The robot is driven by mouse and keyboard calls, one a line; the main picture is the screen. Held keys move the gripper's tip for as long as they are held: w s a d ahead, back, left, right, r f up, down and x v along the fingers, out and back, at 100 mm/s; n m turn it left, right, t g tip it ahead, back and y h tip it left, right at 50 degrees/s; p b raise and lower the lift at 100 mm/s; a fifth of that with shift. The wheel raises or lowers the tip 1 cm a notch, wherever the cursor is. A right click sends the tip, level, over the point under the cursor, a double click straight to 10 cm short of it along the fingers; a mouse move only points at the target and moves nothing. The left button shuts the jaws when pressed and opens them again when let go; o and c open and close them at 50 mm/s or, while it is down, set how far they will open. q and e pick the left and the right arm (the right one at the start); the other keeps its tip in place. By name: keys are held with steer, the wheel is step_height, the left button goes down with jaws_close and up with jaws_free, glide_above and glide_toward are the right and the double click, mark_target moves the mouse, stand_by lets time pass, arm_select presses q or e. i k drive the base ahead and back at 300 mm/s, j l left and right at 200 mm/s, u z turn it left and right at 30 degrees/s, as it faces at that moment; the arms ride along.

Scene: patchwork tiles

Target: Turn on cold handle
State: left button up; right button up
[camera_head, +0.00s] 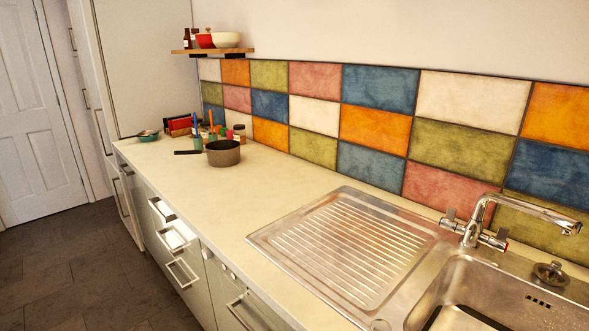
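A chrome tap (472,228) stands at the back edge of the steel sink at the lower right. Its spout arches up and to the right over the basin. The tap has a handle on each side. The left handle (451,219) has a grey upright lever. The right handle (495,242) shows a small red mark at its end. No blue mark can be made out on the left handle at this size. No water shows at the spout's mouth. Neither of my grippers is in view.
The ribbed steel drainer (345,245) lies left of the sink basin (480,285). A dark round plug (551,273) sits at the basin's back. A saucepan (222,153) and several jars stand farther along the counter. The counter (235,200) between is clear. Patchwork tiles (450,180) line the wall behind.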

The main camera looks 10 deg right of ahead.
mark_target(447, 223)
steer(key=z, duration=1.6)
